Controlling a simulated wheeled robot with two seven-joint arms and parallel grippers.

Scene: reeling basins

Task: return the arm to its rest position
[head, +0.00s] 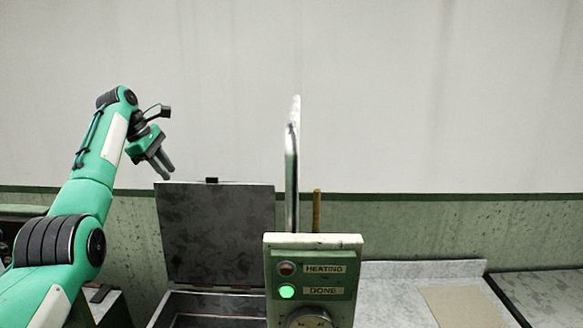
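My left arm (97,150) comes in from the left and is raised, bent at its upper joint. My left gripper (166,172) hangs at its end, pointing down and to the right, in front of the pale wall. Its dark fingertips are close together in the picture, and I cannot tell if they are open or shut. I see nothing held in it. It appears just above the upper left corner of the raised basin lid (222,232). My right gripper is not in view.
The open metal basin (180,308) stands below the lid. A control box (312,270) has its green "DONE" lamp (287,291) lit and its "HEATING" lamp (287,268) dark. A tall metal pipe (291,170) rises behind it. A grey counter (390,290) lies to the right.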

